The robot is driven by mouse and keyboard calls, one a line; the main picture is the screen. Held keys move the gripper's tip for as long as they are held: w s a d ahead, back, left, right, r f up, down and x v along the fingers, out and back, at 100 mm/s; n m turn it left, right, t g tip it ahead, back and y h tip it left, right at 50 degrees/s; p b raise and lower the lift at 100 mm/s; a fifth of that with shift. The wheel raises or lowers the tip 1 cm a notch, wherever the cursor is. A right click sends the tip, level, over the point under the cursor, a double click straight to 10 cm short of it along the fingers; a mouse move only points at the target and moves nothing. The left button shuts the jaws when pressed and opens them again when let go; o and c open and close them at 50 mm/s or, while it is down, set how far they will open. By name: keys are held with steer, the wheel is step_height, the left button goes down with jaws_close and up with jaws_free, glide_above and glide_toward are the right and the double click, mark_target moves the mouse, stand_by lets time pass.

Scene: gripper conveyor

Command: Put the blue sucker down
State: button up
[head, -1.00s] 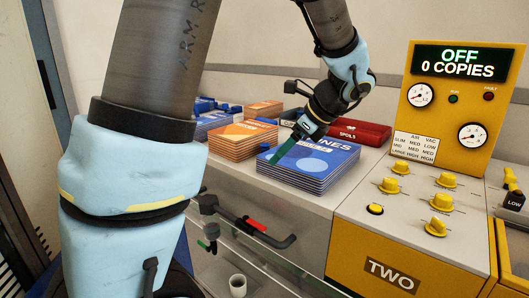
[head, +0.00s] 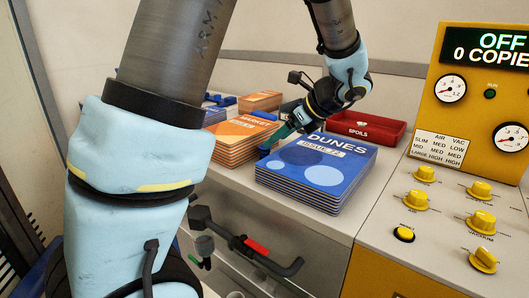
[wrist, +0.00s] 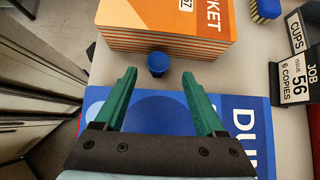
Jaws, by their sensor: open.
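The blue sucker (wrist: 158,63) is a small, round, dark blue piece. In the wrist view it stands on the grey counter, against or very near the front of the orange magazine stack (wrist: 165,42). My gripper (wrist: 158,73) is open, its two green fingers spread wide, with the sucker between and slightly beyond their tips, touching neither. In the head view my gripper (head: 270,146) is low at the back left corner of the blue DUNES magazine stack (head: 318,170). The sucker is hard to make out there beside the fingers.
A red SPOILS tray (head: 366,128) lies behind the blue stack. The yellow control panel (head: 440,170) with knobs stands at the right. A black JOB sign (wrist: 296,88) and another blue-topped piece (wrist: 265,10) lie right of the orange stack. Bare counter shows between them.

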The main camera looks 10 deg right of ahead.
mark_target(265, 153)
steer(key=shift+p+x, duration=0.55)
steer(key=shift+x, duration=2.25)
steer(key=shift+s+f, duration=0.15)
jaws_close()
